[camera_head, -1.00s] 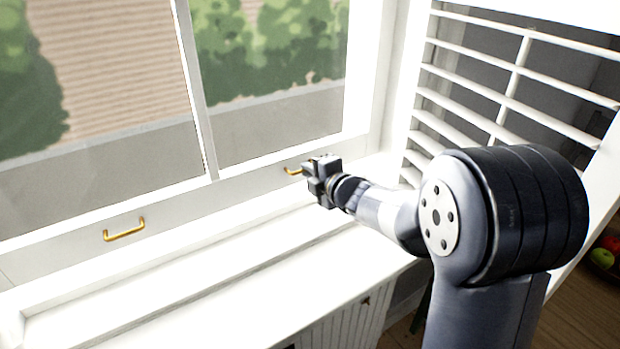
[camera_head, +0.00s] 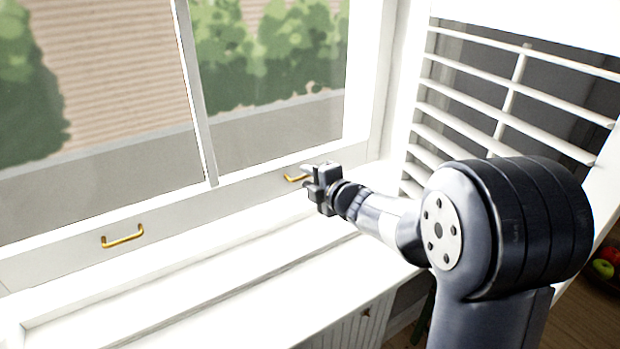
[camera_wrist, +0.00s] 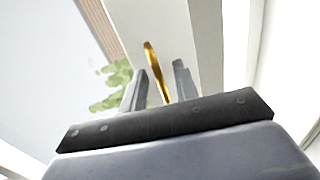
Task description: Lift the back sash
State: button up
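The white window sash (camera_head: 70,258) has a bottom rail with two brass handles. The left handle (camera_head: 122,236) is clear of anything. The right handle (camera_head: 294,178) is beside my gripper (camera_head: 306,176), which partly hides its right end. In the wrist view, the brass handle (camera_wrist: 158,72) stands between the two grey fingers of my gripper (camera_wrist: 158,84). The fingers are apart, with a gap on each side of the handle. The sash's bottom rail appears down on the sill; part of it is hidden behind my gripper.
A white sill (camera_head: 200,292) runs below the sash and is clear. White slatted shutters (camera_head: 500,95) stand to the right, close to my arm. A bowl with red and green fruit (camera_head: 605,268) is at the far right edge.

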jog(key=v, duration=1)
jog(key=shift+s+d+r, duration=0.15)
jog(key=shift+s+d, duration=0.05)
jog(key=shift+s, duration=0.1)
jog(key=x, duration=0.7)
jog(key=f+x, duration=0.1)
jog(key=x, duration=0.3)
jog(key=shift+s, duration=0.1)
